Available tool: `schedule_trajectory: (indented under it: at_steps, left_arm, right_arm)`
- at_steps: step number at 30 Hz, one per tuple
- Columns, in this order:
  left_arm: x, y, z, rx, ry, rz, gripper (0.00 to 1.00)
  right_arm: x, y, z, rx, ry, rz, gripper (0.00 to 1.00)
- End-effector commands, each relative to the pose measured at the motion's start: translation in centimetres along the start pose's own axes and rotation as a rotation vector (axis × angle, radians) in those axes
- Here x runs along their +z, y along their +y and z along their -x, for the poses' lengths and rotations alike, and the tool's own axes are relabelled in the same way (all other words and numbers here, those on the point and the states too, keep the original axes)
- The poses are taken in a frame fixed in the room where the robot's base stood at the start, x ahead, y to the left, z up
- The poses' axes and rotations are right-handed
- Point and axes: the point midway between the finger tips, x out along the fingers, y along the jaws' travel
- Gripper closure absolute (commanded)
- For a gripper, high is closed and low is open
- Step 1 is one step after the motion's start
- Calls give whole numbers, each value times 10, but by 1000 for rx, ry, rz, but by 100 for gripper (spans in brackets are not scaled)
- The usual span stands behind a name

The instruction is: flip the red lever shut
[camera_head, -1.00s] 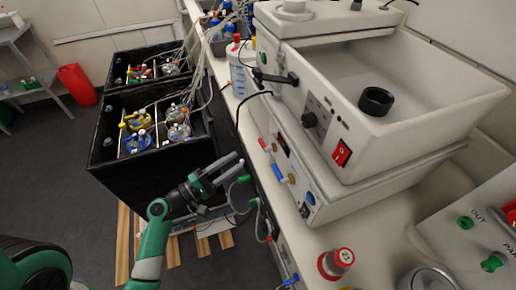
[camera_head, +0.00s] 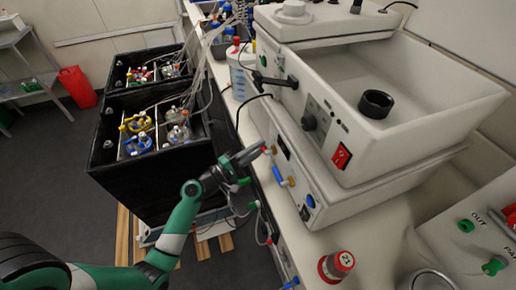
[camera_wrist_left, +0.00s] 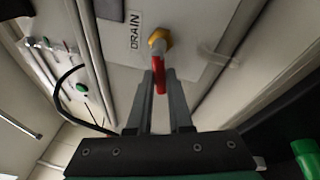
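The red lever (camera_wrist_left: 159,76) hangs from a brass valve (camera_wrist_left: 159,40) beside the label "DRAIN" in the left wrist view. In the head view, the lever (camera_head: 265,149) shows at the front face of the lower white unit, at my left gripper's fingertips. My left gripper (camera_head: 259,152) reaches in from the lower left. In the left wrist view its two fingers (camera_wrist_left: 160,86) stand on either side of the lever, close against it, and appear shut on it. Part of the lever is hidden by the fingers in the head view. My right gripper is not in view.
A blue lever (camera_head: 278,176) sits just below on the same face. The white shaker unit (camera_head: 425,108) stands above. Green-tipped hose fittings (camera_head: 245,181) hang near my wrist. Black boxes (camera_head: 150,178) with flasks stand to the left, and a red-capped bottle (camera_head: 336,265) stands at the lower right.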

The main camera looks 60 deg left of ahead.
Motion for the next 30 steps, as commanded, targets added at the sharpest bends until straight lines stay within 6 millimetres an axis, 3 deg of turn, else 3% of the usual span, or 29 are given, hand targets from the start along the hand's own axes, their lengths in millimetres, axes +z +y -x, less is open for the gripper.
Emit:
schedule_trajectory:
  at_steps: [3,11,21,30]
  left_arm:
    - [0,0,0,0,0,0,100]
    - [0,-1,0,2,-2,-6,100]
    - [-1,3,-1,63,-49,-231,100]
    - [1,8,-1,66,-54,-256,100]
  right_arm:
    - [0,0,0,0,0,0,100]
    - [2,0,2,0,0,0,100]
    - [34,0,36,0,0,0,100]
    - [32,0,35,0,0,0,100]
